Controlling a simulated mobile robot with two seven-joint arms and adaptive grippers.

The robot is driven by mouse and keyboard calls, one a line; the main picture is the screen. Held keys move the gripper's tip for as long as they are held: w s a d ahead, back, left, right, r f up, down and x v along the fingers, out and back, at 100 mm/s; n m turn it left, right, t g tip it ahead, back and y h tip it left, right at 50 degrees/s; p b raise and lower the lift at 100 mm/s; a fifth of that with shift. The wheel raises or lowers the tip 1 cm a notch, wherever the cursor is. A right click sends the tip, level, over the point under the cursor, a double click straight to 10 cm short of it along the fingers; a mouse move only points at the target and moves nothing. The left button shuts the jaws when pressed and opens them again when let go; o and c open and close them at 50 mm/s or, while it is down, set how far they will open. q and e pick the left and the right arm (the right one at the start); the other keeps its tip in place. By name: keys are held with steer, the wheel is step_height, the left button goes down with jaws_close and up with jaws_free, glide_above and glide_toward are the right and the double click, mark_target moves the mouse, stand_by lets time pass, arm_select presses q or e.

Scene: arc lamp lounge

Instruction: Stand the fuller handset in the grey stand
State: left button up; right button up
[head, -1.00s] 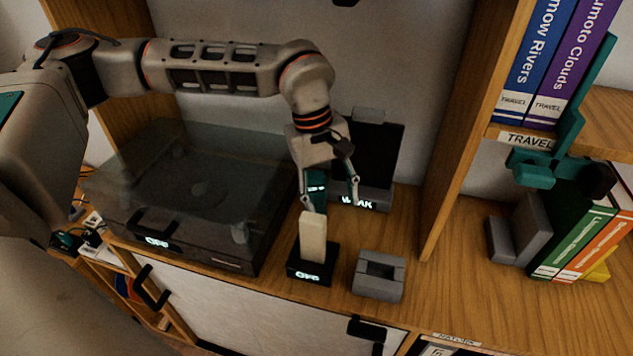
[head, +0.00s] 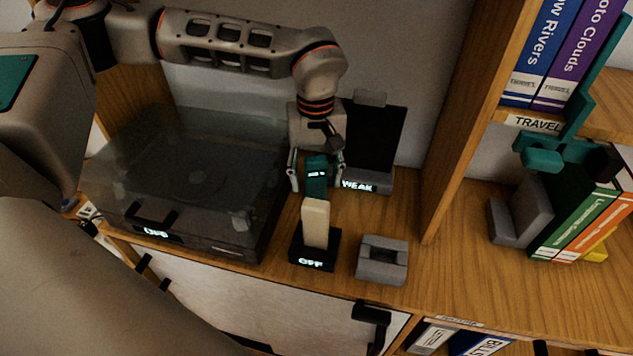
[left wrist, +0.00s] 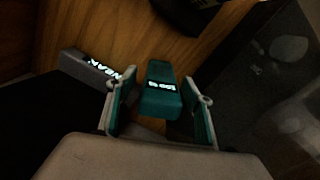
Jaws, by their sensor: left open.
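A teal handset (head: 317,180) with a small lit display stands behind a cream handset (head: 315,222); its foot is hidden in the head view. The cream handset stands upright in a black base (head: 301,252) lit "OFF". The empty grey stand (head: 381,270), a block with a slot, is to the right of that base. My left gripper (head: 317,185) is open, with its fingers on either side of the teal handset. In the left wrist view the teal handset (left wrist: 161,92) lies between the spread fingers (left wrist: 160,108), with gaps on both sides.
A dark turntable (head: 190,190) with a clear lid stands left of the gripper. A black panel on a grey base lit "WEAK" (head: 372,140) stands behind right. A wooden divider (head: 465,130), a grey bookend (head: 522,215) and books are farther right. Bare wood lies right of the grey stand.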

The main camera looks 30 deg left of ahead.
arm_select(q)
steer(key=shift+f, duration=0.65)
steer(key=c, duration=1.2)
steer(key=shift+r, duration=0.1)
